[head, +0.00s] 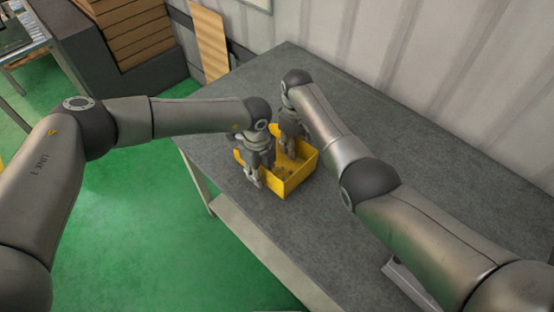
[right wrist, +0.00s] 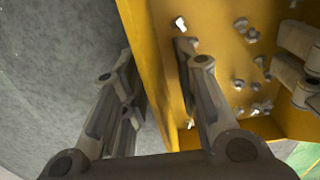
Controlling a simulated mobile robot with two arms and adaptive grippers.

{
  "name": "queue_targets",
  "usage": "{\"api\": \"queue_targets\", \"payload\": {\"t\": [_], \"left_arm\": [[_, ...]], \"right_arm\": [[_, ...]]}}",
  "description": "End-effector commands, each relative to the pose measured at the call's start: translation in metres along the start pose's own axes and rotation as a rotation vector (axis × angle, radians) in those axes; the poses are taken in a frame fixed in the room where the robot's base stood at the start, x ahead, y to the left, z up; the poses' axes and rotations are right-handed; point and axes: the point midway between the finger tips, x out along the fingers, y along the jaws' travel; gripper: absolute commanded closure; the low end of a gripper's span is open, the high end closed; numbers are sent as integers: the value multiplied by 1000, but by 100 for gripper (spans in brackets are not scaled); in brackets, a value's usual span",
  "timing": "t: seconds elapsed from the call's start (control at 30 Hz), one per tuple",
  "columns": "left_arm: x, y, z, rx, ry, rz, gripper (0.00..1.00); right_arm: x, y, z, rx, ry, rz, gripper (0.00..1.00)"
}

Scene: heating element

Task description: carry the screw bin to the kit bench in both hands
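The yellow screw bin (head: 299,178) stands on the dark grey table, with small screws and bolts in it. In the right wrist view its wall (right wrist: 148,60) passes between the two fingers of my right gripper (right wrist: 158,65), one finger outside and one inside, with gaps beside the wall. In the head view my right gripper (head: 290,143) is at the bin's far side. My left gripper (head: 255,176) is at its near left side, with the fingers down at the wall. Part of it shows at the right of the right wrist view (right wrist: 298,65). Whether its fingers touch the wall is unclear.
The grey table (head: 370,125) is clear to the right of and behind the bin. Its near edge lies close in front of the bin. A ribbed wall (head: 400,50) runs behind the table. Green floor (head: 140,220) is open at left, with another table (head: 25,50) at far left.

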Motion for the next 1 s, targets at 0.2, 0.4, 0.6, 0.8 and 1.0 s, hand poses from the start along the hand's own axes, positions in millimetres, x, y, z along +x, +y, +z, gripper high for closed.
{"api": "queue_targets", "payload": {"t": [0.2,0.4,0.6,0.8,1.0], "left_arm": [[2,0,0,0,0,0,71],[2,0,0,0,0,0,83],[2,0,0,0,1,0,100],[2,0,0,0,1,0,100],[1,0,0,0,0,-1,100]], "right_arm": [[2,0,0,-1,1,0,71],[2,0,0,-1,1,0,83],[2,0,0,-1,1,0,100],[2,0,0,0,1,0,100],[1,0,-1,-1,2,1,100]]}}
